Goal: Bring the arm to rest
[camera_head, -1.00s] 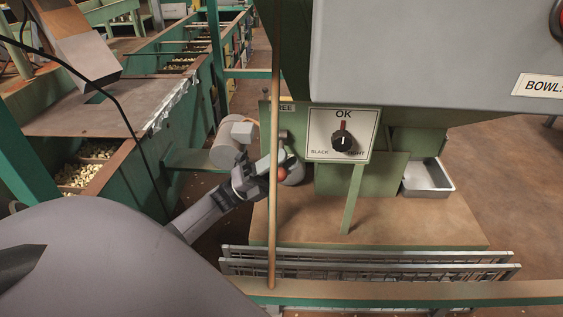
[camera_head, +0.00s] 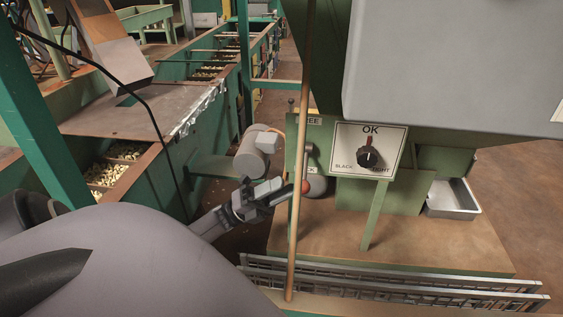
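My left gripper (camera_head: 283,190) reaches in from the left at the middle of the view. It is beside the wooden pole (camera_head: 297,210), with its tips close to a red ball knob (camera_head: 305,187) on a lever (camera_head: 307,158). I cannot tell whether it touches the knob, or how far its fingers are apart. No held object shows. My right gripper is out of view.
Left are green hoppers with nuts (camera_head: 105,173). A metal rack (camera_head: 390,283) lies in front.

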